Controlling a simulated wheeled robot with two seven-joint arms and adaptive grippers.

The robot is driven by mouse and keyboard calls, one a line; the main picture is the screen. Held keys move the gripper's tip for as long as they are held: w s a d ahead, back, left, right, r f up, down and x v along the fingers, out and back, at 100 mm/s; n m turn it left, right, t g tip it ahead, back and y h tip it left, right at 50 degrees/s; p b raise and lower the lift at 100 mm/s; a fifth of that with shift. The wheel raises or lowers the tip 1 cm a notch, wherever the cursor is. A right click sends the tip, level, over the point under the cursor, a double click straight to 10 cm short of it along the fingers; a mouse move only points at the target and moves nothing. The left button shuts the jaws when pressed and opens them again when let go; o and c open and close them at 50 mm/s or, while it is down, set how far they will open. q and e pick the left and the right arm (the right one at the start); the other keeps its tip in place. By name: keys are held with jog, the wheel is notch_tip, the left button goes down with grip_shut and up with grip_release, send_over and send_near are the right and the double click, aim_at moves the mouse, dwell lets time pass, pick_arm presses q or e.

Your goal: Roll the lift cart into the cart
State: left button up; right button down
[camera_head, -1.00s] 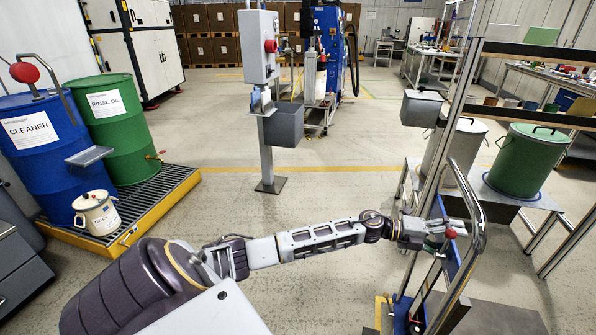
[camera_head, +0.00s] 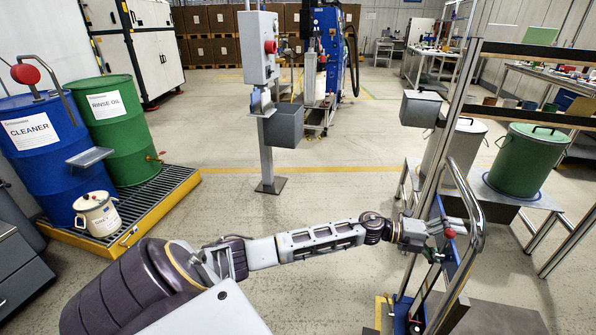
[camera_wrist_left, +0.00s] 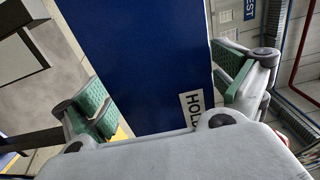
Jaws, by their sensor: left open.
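The lift cart stands at the lower right, with a narrow blue panel (camera_head: 464,262), a curved steel push handle (camera_head: 474,205) and a red knob (camera_head: 450,233). My left gripper (camera_head: 438,236) is at the blue panel, just left of the handle. In the left wrist view my open gripper (camera_wrist_left: 165,90) has its green-padded fingers on either side of a blue panel (camera_wrist_left: 150,60) with a white label, partly readable as "HOLD". I cannot tell whether the pads touch it. Which thing is the other cart is unclear. My right gripper is not in view.
A steel-framed stand holds a green lidded pot (camera_head: 528,160) and a grey pot (camera_head: 462,150) behind the lift cart. A grey post (camera_head: 266,150) stands mid-floor. Blue (camera_head: 40,140) and green (camera_head: 120,130) drums sit on a yellow-edged pallet at left.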

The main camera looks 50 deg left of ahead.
aim_at(441, 241)
pick_arm(q)
jog(key=shift+v, duration=2.25)
jog(key=p+v, duration=0.1)
jog(key=v, duration=0.6)
jog(key=shift+a, duration=0.1)
